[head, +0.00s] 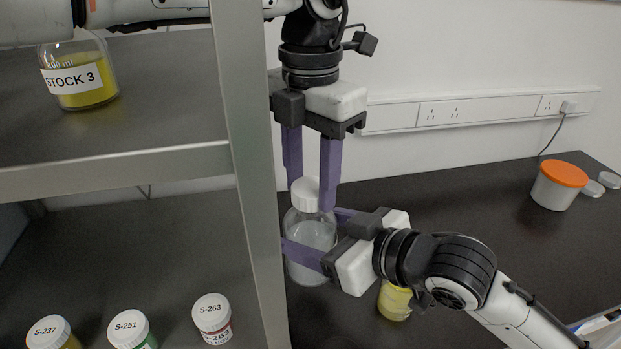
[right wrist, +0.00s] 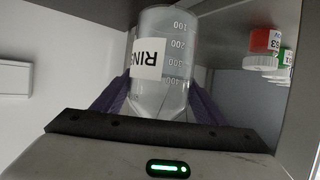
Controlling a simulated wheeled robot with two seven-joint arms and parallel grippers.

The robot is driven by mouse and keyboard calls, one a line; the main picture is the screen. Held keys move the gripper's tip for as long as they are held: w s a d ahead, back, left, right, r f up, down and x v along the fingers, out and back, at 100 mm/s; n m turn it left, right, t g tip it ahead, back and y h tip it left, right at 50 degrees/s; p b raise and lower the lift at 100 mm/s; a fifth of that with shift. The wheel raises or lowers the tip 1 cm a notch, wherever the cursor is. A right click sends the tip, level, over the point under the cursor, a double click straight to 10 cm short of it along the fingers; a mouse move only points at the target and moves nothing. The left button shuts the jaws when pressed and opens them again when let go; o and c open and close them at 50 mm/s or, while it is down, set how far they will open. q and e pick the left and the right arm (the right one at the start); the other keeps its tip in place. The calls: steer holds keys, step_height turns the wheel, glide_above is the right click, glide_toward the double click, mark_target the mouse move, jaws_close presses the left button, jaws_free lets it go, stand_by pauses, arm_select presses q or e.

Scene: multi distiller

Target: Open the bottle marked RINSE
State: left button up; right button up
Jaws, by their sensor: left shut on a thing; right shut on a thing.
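The RINSE bottle (head: 311,236) is clear with pale liquid and a white cap (head: 306,193). It stands upright in the head view, just right of the shelf post. In the right wrist view the bottle (right wrist: 172,60) appears upside down with part of its RINSE label (right wrist: 149,59) showing. My left gripper (head: 310,196) points down from above, its purple fingers shut on the white cap. My right gripper (head: 312,238) comes from the right, its fingers shut around the bottle's body. Whether the bottle's base touches the counter is hard to tell.
A metal shelf post (head: 250,170) stands close left of the bottle. Jars S-237, S-251 and S-263 (head: 212,318) sit below. A yellow container (head: 394,300) is beneath my right arm; an orange-lidded tub (head: 558,186) is far right.

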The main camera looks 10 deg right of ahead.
arm_select(q)
steer(key=shift+n, duration=0.6)
steer(key=o, duration=1.2)
